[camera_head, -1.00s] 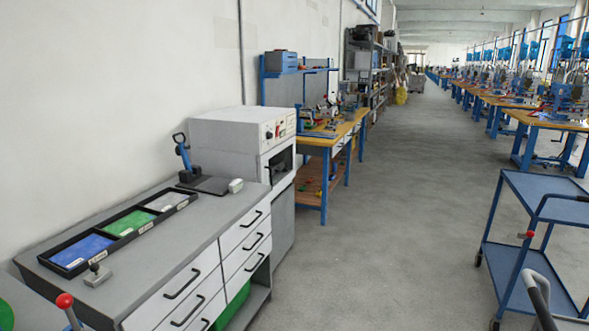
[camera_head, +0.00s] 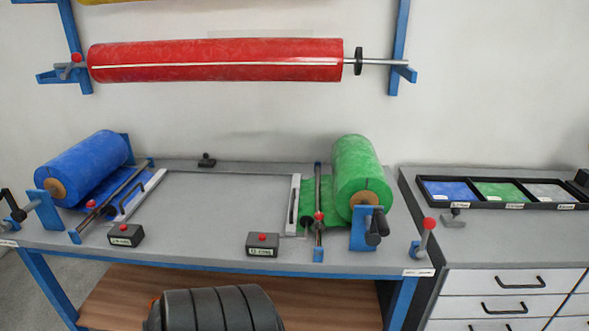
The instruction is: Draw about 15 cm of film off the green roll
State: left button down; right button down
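The green roll (camera_head: 357,165) lies on its stand at the right part of the grey bench (camera_head: 215,205), its brown core end facing me. Green film (camera_head: 309,205) comes off its left side and lies flat on the bench. The film reaches a dark bar (camera_head: 318,195) with a red knob and a pale rail (camera_head: 294,203) beside it. How the film's end sits at the rail is too small to tell. A dark crank handle (camera_head: 376,225) stands at the roll's front. Neither of my grippers shows in the head view.
A blue roll (camera_head: 85,165) with its own bar lies at the bench's left. Two control boxes (camera_head: 126,235) (camera_head: 262,244) with red buttons stand at the front edge. A red roll (camera_head: 215,60) hangs above. The bench middle is clear. A drawer cabinet (camera_head: 500,252) stands right.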

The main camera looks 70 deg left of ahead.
aim_at(291, 227)
jog(key=u, duration=2.15)
jog(key=i, duration=0.15)
